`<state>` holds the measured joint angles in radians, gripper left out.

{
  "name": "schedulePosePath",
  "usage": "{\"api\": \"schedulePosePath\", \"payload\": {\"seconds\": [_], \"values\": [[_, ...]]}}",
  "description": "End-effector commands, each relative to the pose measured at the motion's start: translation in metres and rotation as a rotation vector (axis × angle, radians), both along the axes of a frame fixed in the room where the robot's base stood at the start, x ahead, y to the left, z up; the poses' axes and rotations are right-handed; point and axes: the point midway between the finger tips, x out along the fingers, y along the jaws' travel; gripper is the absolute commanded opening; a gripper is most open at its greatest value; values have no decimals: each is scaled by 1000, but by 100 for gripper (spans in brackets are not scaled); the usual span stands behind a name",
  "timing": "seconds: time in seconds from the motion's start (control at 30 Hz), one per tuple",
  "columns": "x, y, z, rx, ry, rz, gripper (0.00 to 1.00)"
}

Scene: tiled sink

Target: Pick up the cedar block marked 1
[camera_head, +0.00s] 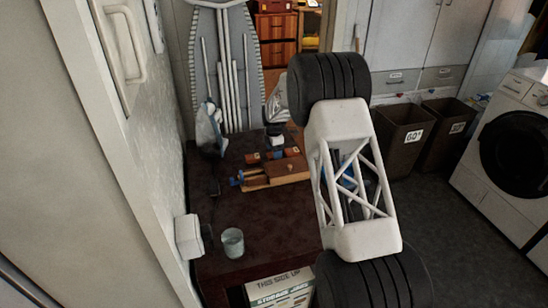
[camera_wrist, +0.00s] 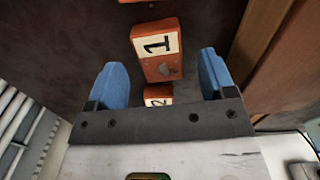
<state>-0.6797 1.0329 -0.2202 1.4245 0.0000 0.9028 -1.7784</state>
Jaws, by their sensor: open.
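The cedar block marked 1 (camera_wrist: 150,68) is a reddish-brown block with a black 1 on a white label. In the wrist view it lies on the dark surface, ahead of and between the blue fingers of my gripper (camera_wrist: 160,60). The fingers are apart, with a visible gap on each side of the block. A second block marked 2 (camera_wrist: 152,90) shows nearer the palm, partly hidden by the gripper's dark bar. In the head view small reddish blocks with white labels (camera_head: 253,158) lie at the back of the table, too small to read.
A wooden box (camera_head: 287,171) lies close to the blocks; a wooden side (camera_wrist: 285,70) rises at the right in the wrist view. A glass (camera_head: 232,243) stands near the table's left edge. An ironing board (camera_head: 225,70) stands behind. The table's middle front is clear.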

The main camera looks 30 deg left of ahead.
Motion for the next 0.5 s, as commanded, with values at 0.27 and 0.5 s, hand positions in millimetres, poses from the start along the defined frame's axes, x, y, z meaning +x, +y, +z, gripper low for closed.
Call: {"api": "schedulePosePath", "payload": {"seconds": [0.27, 0.5], "values": [[-1, -1, -20, -2, 1, 0, 77], [-1, 0, -22, -1, 1, 0, 77]]}}
